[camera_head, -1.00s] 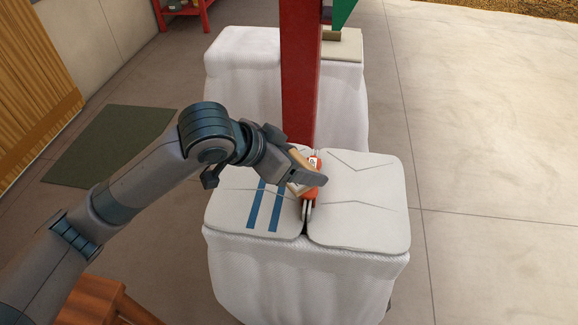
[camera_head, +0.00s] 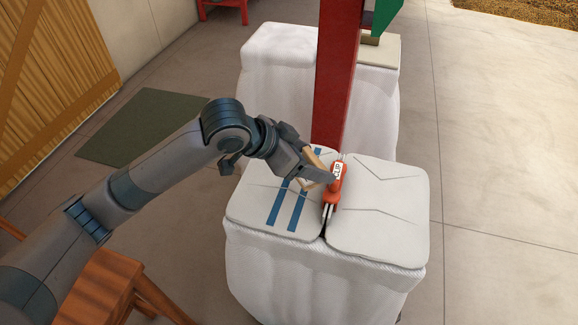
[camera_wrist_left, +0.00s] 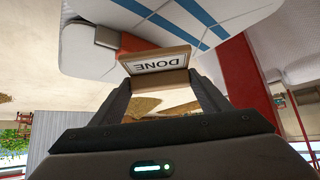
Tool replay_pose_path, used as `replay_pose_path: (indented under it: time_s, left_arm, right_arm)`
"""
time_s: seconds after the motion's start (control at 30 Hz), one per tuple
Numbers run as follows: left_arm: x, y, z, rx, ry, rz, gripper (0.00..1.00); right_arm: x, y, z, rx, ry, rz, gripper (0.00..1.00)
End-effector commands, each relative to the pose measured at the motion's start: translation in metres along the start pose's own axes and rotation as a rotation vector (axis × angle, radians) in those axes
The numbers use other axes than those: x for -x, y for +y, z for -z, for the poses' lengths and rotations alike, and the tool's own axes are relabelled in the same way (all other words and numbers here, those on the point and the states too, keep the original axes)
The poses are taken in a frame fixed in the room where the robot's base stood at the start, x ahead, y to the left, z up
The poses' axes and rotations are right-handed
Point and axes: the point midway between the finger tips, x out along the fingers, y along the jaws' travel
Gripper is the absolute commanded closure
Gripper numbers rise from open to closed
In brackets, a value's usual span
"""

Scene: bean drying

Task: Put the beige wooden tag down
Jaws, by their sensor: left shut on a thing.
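My left gripper (camera_head: 318,178) is shut on the beige wooden tag (camera_head: 313,165) above the striped white pad. In the left wrist view the tag (camera_wrist_left: 157,62) stands between the fingertips (camera_wrist_left: 162,88), and its lettering reads DONE. An orange-red tool (camera_head: 335,182) with a white label lies just right of the fingertips, at the seam between two pads. In the left wrist view part of it shows orange (camera_wrist_left: 131,42) behind the tag. I cannot tell whether the tag touches the pad or the tool. My right gripper is not in view.
The left pad (camera_head: 259,195) has two blue stripes; the right pad (camera_head: 385,215) is bare. Both top a white bulky stack (camera_head: 300,275). A red post (camera_head: 335,80) rises close behind. A wooden stool (camera_head: 100,285) stands at lower left; a green mat (camera_head: 140,125) lies on the floor.

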Motion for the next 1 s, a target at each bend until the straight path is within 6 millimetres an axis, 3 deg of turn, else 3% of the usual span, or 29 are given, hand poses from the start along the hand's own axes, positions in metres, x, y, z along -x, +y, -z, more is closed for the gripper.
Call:
replay_pose_path:
  time_s: [0.2,0.4,0.63,1.0]
  left_arm:
    - [-0.007,-0.040,-0.026,0.004,-0.004,0.001,0.52]
    - [-0.012,-0.060,-0.041,0.001,-0.002,0.000,0.52]
    - [-0.014,-0.063,-0.043,-0.001,0.001,-0.002,0.52]
    - [-0.024,-0.063,-0.054,0.003,-0.002,-0.003,0.52]
  right_arm:
    - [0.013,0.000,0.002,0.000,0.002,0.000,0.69]
    - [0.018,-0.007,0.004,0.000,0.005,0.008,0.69]
    - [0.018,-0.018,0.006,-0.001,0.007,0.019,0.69]
    - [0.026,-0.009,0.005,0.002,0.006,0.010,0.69]
